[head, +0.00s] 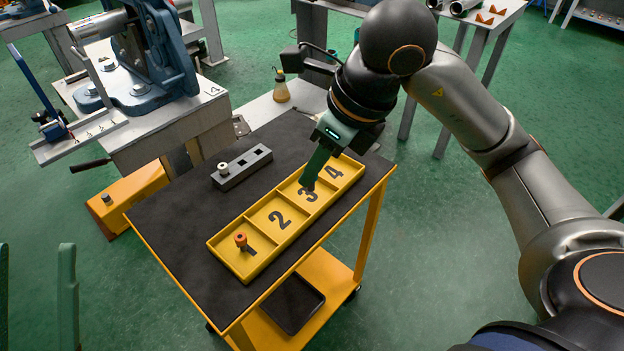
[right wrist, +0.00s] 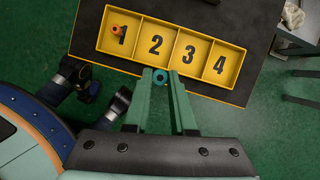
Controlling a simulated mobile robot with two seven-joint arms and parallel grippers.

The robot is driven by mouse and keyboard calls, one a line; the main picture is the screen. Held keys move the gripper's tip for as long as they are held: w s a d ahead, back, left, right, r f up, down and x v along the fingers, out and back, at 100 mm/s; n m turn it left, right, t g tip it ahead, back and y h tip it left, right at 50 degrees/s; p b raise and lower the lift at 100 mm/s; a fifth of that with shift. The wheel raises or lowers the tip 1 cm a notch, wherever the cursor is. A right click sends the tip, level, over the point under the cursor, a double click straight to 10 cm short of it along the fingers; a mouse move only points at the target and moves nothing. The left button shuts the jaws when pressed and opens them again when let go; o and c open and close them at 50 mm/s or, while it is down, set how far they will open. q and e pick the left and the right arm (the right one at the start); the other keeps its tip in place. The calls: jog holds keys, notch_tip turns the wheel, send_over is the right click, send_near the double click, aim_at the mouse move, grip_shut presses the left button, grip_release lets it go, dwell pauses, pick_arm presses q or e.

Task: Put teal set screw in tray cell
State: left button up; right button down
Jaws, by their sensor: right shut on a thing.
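My right gripper (head: 308,187) is shut on the teal set screw (right wrist: 161,76). In the right wrist view the screw's round head shows between the fingertips (right wrist: 161,80); in the head view the fingers hide it. The yellow tray (head: 248,279) has cells numbered 1 to 4. In the head view the fingertips overlap cell 3; in the right wrist view they appear by the tray's near edge, around cells 2 and 3. Their height above the tray is hard to tell. Two green fingers of my left gripper (head: 35,290) stand apart and empty at the lower left.
An orange-headed set screw (head: 240,240) stands in cell 1. A dark grey block with holes (head: 250,166) lies behind the tray, with a pale-headed screw (head: 223,168) in its left end. A bench with a blue vise (head: 150,55) stands behind the cart. The black cart top (head: 175,225) is clear at left.

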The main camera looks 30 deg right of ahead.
jog(key=w+d+f+b, duration=0.1)
jog(key=w+f, duration=0.1)
jog(key=w+d+f, duration=0.1)
jog(key=w+f, duration=0.1)
jog(key=w+d+f+b, duration=0.1)
jog(key=w+f, duration=0.1)
jog(key=w, duration=0.1)
jog(key=shift+w+d+f+b, duration=0.1)
jog(key=shift+d+f+b, duration=0.05)
jog(key=shift+f+b, duration=0.2)
jog(key=f, duration=0.1)
jog(key=f+b, duration=0.1)
jog(key=f, duration=0.1)
jog(key=shift+w+d+f, duration=0.1)
jog(key=shift+w+f, duration=0.15)
jog(key=shift+f, duration=0.05)
jog(key=shift+f+b, duration=0.2)
jog(key=shift+b, duration=0.1)
pick_arm(q)
jog(key=f, duration=0.1)
jog(key=s+h, duration=0.1)
jog(key=f+h, duration=0.1)
jog(key=shift+s+d+f+m, duration=0.2)
jog(key=shift+d+f+m, duration=0.1)
jog(key=shift+m, duration=0.1)
pick_arm(e)
jog(key=shift+r, duration=0.1)
